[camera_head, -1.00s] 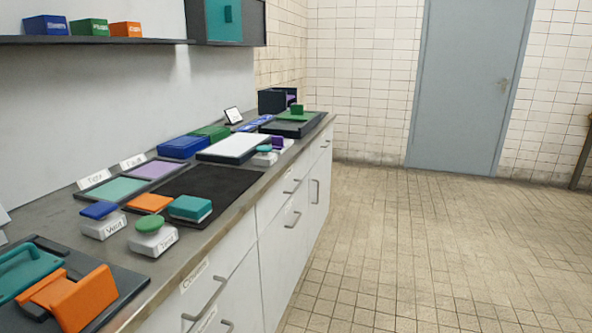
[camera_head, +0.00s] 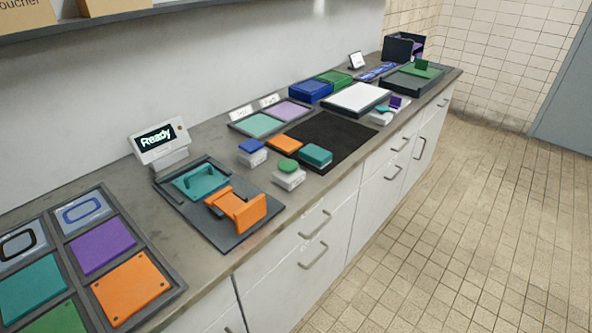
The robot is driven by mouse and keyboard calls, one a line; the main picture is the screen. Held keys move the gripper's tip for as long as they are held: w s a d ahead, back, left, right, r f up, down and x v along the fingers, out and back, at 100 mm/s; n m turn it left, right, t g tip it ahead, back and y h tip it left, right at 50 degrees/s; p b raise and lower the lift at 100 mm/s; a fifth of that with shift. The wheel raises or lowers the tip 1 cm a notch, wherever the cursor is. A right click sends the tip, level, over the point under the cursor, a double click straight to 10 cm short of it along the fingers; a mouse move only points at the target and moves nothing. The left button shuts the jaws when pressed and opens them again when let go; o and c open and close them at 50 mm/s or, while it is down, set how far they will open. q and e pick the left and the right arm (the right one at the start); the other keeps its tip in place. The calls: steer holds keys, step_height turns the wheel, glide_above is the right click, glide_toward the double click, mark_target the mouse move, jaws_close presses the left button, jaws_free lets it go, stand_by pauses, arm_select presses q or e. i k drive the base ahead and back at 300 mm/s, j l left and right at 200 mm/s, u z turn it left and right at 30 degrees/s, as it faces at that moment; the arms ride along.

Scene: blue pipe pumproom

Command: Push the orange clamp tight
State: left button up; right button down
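The orange clamp (camera_head: 237,207) sits on a dark base plate (camera_head: 220,240) on the counter, left of the picture's middle. Its orange front part stands up at a tilt, toward the counter's front edge. A teal part with a handle (camera_head: 200,181) lies on the same plate, behind and to the left of the clamp. I cannot tell how tight the clamp is. Neither of my grippers is in view.
A display reading "Ready" (camera_head: 155,139) stands behind the plate. A tray of coloured tiles (camera_head: 173,287) lies at the lower left. A green-topped button (camera_head: 289,175) and a blue-topped button (camera_head: 252,153) stand right of the clamp. The floor (camera_head: 470,230) at the right is clear.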

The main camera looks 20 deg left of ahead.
mark_target(244, 216)
steer(key=l+u, duration=0.25)
steer(key=l, duration=0.4)
steer(key=l+u, duration=0.25)
steer(key=l, duration=0.45)
steer(key=k+l+u, duration=0.1)
steer(key=l+u, duration=0.15)
steer(key=l, duration=0.4)
